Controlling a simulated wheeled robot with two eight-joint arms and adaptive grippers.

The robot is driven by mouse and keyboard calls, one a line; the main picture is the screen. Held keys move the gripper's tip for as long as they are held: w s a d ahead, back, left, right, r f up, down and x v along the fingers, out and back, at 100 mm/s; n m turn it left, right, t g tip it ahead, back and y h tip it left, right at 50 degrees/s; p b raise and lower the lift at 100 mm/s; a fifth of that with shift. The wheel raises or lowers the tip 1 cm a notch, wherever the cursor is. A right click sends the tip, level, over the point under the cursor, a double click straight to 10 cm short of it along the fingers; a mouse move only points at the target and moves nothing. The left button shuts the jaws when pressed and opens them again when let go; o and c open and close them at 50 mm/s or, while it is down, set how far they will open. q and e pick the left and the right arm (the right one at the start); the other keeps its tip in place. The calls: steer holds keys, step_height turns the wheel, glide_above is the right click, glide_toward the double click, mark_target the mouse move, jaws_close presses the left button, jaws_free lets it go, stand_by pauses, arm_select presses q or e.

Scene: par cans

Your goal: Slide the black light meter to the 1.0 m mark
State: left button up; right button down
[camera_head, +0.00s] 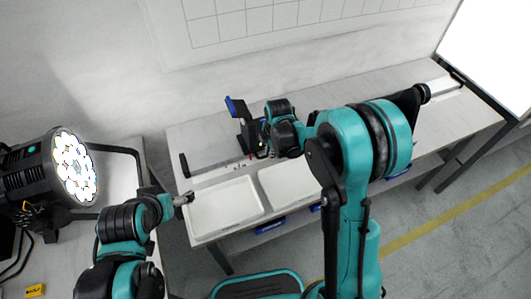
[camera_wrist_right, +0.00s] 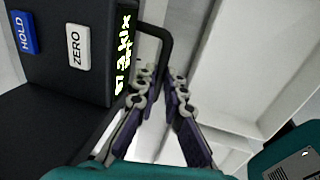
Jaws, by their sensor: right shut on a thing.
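The black light meter (camera_head: 240,118), with a blue top, stands upright on the rail (camera_head: 216,166) along the bench. In the right wrist view the meter (camera_wrist_right: 85,25) fills the upper left, with a blue HOLD button, a white ZERO button and a lit yellowish display. My right gripper (camera_head: 263,151) is at the meter's right side. In the wrist view its fingers (camera_wrist_right: 159,80) are closed around the meter's black handle (camera_wrist_right: 165,38). The scale's marks are too small to read, so I cannot tell the 1.0 m mark. My left gripper (camera_head: 184,199) is by the bench's left end, its jaws unclear.
A lit par can (camera_head: 30,172) stands on the left table. White trays (camera_head: 225,210) lie along the bench's front. A black stop (camera_head: 184,165) marks the rail's left end. A bright white panel (camera_head: 490,50) is at the right. My right arm hides the middle of the bench.

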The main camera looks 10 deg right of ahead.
steer(key=w+d, duration=0.3)
steer(key=d, duration=1.1)
steer(key=w+d, duration=0.2)
steer(key=d, duration=1.3)
steer(key=w+d+p, duration=0.1)
steer(key=w+d, duration=0.2)
steer(key=d, duration=1.2)
steer(key=shift+w+d, duration=0.25)
steer(key=shift+w, duration=0.1)
steer(key=c, duration=1.6)
jaws_free()
step_height(320, 180, up, 12)
steer(key=s, duration=0.2)
steer(key=shift+d, duration=0.25)
steer(key=shift+f, duration=0.1)
